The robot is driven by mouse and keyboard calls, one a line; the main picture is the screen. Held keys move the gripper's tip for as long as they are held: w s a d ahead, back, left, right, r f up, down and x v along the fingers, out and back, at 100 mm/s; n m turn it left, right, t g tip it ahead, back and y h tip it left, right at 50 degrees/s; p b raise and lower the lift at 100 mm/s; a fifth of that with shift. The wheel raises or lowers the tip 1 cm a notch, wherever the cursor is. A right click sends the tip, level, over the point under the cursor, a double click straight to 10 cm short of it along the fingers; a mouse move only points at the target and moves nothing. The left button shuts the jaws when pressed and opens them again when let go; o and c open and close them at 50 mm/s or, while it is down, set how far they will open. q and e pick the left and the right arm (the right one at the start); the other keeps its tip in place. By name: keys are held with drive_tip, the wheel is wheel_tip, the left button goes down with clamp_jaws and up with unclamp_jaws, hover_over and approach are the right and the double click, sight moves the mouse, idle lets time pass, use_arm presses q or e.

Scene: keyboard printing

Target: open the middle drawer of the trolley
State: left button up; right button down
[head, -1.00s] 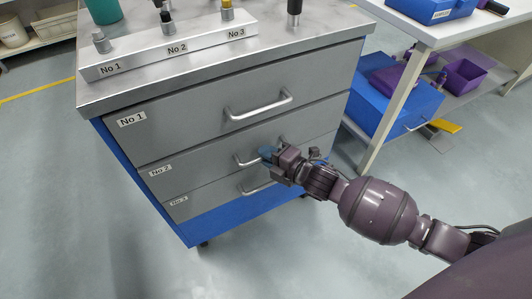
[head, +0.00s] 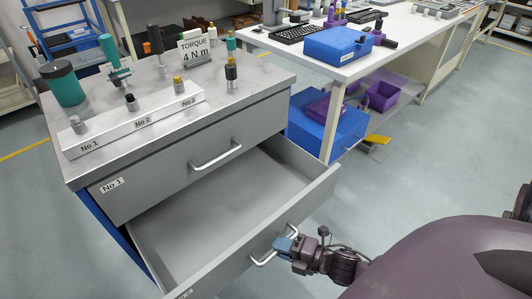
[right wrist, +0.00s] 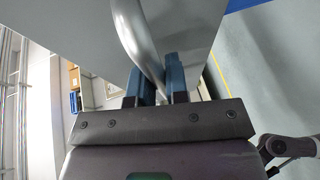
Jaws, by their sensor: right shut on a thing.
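The grey trolley (head: 140,190) stands at the left in the head view. Its middle drawer (head: 215,225), directly below the No 1 drawer (head: 215,160), is pulled far out and its visible inside is empty. My right gripper (head: 284,244) is shut on the middle drawer's silver bar handle (head: 263,259). In the right wrist view, the handle (right wrist: 134,32) runs down between the two blue fingers (right wrist: 160,80). The bottom drawer is hidden under the open one. My left gripper is not in view.
A white block with labelled bits (head: 135,125), a green cup (head: 66,86) and a TORQUE sign (head: 195,51) stand on the trolley top. A white table (head: 365,65) with a blue case (head: 338,43) is behind at the right.

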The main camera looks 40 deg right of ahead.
use_arm(q)
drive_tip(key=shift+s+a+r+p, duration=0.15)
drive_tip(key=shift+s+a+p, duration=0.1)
drive_tip(key=shift+p, duration=0.4)
use_arm(e)
drive_tip(key=s, duration=0.7)
drive_tip(key=shift+s+d, duration=0.15)
drive_tip(key=shift+s, duration=0.25)
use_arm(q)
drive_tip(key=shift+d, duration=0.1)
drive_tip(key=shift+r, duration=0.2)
use_arm(e)
drive_tip(key=c, duration=1.1)
unclamp_jaws()
drive_tip(key=shift+c, duration=0.2)
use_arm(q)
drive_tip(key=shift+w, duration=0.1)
use_arm(e)
drive_tip(key=shift+s, duration=0.1)
use_arm(q)
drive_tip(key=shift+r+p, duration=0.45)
drive_tip(key=shift+p, duration=0.15)
use_arm(e)
drive_tip(key=v, duration=1)
drive_tip(key=shift+s+d, duration=0.2)
drive_tip(key=shift+s, duration=0.1)
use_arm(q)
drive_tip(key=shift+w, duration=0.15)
use_arm(e)
drive_tip(key=shift+r, duration=0.1)
